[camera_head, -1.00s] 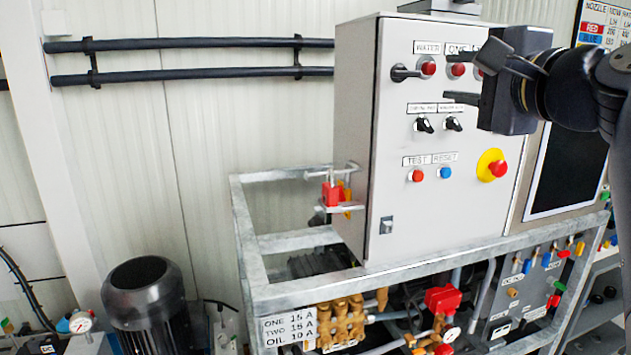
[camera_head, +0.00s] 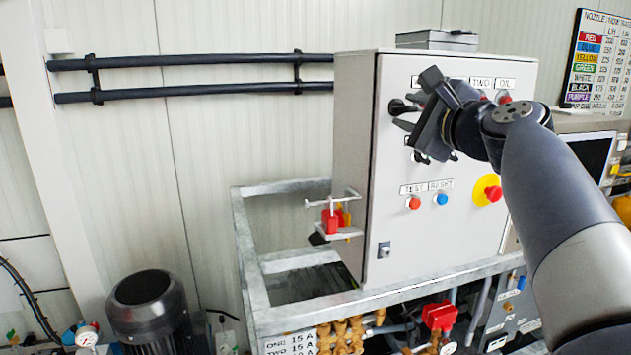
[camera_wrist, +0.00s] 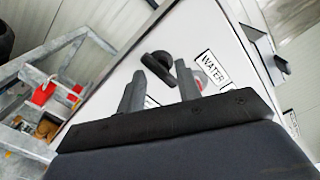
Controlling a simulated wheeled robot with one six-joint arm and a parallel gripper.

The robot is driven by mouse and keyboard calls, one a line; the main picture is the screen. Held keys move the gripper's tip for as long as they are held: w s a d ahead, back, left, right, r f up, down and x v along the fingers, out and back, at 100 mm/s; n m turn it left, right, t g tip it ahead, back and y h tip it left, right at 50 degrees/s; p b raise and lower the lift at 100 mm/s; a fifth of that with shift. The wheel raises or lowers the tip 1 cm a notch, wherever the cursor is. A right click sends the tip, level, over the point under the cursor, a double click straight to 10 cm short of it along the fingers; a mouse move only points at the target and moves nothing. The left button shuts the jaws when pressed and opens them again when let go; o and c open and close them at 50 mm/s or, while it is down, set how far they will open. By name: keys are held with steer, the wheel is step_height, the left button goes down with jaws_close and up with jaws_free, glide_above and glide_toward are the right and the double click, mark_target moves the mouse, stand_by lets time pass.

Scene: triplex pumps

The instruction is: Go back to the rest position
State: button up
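My gripper (camera_head: 410,112) is in front of the upper left of the grey control cabinet (camera_head: 350,150). Its two fingers are apart with nothing seen held between them, and they also show in the wrist view (camera_wrist: 158,75). A black rotary handle (camera_head: 398,106) is close to the fingers. In the wrist view the handle (camera_wrist: 158,66) lies between and beyond the fingertips, beside the WATER label (camera_wrist: 212,69); I cannot tell whether they touch. My arm hides part of the panel's right side.
A galvanised frame (camera_head: 250,270) carries the cabinet. A yellow and red stop button (camera_head: 487,191) is close to my arm. A black motor (camera_head: 150,310) stands lower left.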

steer(key=shift+r+m+p, duration=0.25)
steer(key=shift+m+p, duration=0.35)
steer(key=shift+m, duration=0.5)
steer(key=shift+f+m+p, duration=0.2)
steer(key=shift+m+p, duration=0.25)
steer(key=shift+m, duration=0.55)
